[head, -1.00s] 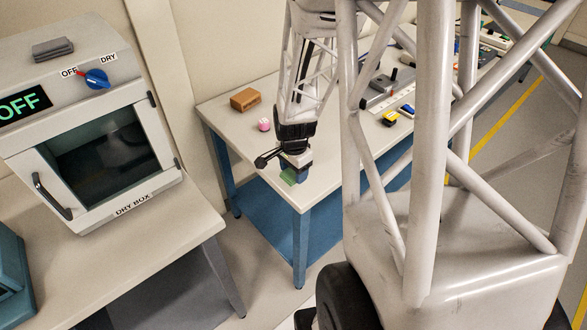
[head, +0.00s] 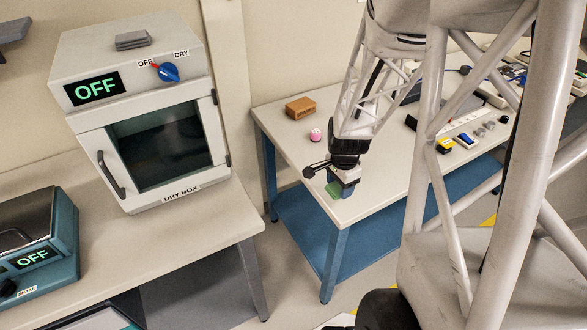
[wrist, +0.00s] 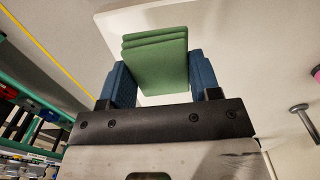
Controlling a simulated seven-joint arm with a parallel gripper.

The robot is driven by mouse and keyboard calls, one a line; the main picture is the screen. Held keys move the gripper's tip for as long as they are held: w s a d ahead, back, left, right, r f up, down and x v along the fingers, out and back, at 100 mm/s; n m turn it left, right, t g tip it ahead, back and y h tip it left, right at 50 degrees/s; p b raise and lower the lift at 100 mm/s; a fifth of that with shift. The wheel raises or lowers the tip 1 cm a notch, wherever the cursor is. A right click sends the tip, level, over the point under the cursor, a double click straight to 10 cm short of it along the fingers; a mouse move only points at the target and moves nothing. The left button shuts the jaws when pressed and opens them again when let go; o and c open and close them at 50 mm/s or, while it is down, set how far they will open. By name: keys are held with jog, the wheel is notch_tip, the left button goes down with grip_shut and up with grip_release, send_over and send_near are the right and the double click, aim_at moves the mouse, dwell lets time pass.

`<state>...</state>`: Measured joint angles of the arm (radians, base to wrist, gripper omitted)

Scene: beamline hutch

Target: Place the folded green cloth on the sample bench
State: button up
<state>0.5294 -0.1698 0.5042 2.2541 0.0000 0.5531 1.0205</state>
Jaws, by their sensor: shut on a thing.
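The folded green cloth (wrist: 155,62) is a thick, layered pad between the blue finger pads of my gripper (wrist: 160,82) in the wrist view. My gripper is shut on it. In the head view the cloth (head: 333,189) shows as a small green patch at my gripper (head: 342,186), over the front-left end of a pale-topped bench (head: 300,152) with blue legs. I cannot tell whether the cloth touches the top. No label names this bench as the sample bench.
A brown block (head: 300,107) and a pink-and-white item (head: 315,134) stand on the blue-legged bench. Small tools and a power strip (head: 468,121) lie farther right. A dry box (head: 150,120) reading OFF stands on the left counter (head: 200,235). A gap separates counter and bench.

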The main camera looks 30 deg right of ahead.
aim_at(337, 186)
dwell(0.4)
notch_tip(337, 186, up, 11)
jog(key=w+a+n, duration=0.2)
jog(key=a, duration=0.5)
jog(key=w+a+n, duration=0.3)
jog(key=a, duration=0.4)
jog(key=s+a+n, duration=0.2)
jog(key=a+n, duration=0.2)
jog(key=a, duration=1)
jog(key=s+a+n, duration=0.3)
jog(key=a+n, duration=0.2)
jog(key=a, duration=0.9)
jog(key=s+a+n, duration=0.4)
jog(key=s+a, duration=0.3)
jog(key=a, duration=0.3)
notch_tip(337, 186, down, 5)
jog(key=shift+a+r, duration=0.1)
